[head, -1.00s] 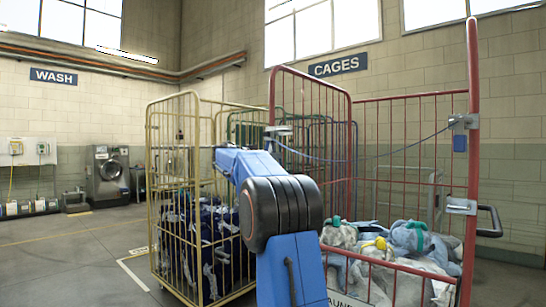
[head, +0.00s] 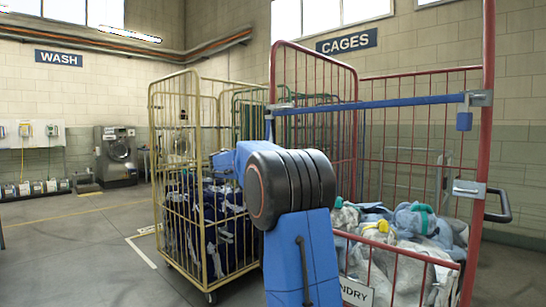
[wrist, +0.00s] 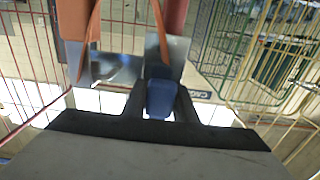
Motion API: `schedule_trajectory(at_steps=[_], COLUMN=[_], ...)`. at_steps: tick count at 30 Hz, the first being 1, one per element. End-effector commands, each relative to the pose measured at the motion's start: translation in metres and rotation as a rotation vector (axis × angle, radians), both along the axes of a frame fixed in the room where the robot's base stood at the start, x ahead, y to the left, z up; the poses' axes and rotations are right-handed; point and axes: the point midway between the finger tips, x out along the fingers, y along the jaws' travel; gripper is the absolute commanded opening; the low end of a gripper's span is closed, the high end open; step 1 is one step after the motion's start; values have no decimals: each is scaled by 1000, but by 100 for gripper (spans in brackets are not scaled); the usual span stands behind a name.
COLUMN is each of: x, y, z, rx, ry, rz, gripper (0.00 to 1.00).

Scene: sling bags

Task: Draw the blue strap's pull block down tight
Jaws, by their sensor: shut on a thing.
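The blue strap (head: 370,104) runs straight and broad across the upper front of the red cage (head: 488,145), from the left post to a metal bracket (head: 479,98) on the right post. A small blue block (head: 463,121) hangs under that bracket. At the left post a short blue piece (head: 269,127) hangs below the strap. My gripper (wrist: 160,92) shows in the wrist view, its dark fingers shut on the blue pull block (wrist: 160,101), close to metal plates (wrist: 165,58). In the head view my gripper is hidden behind my arm.
The red cage holds pale laundry (head: 420,225) and has a lower latch (head: 468,188) with a black handle. A yellow cage (head: 155,180) with dark bundles stands close on the left. Open floor (head: 75,250) lies left of it.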

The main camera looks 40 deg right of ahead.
Motion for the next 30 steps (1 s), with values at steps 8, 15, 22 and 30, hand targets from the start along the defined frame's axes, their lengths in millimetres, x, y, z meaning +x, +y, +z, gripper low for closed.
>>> schedule_trajectory(at_steps=[8, 15, 22, 30], x=[0, 0, 0, -5], y=[0, 0, 19, 71], z=[-6, -4, -3, -4], rx=[8, 6, 5, 5], ry=[6, 3, 2, 2], rz=[-3, -2, 1, 1], gripper=[44, 44, 44, 44])
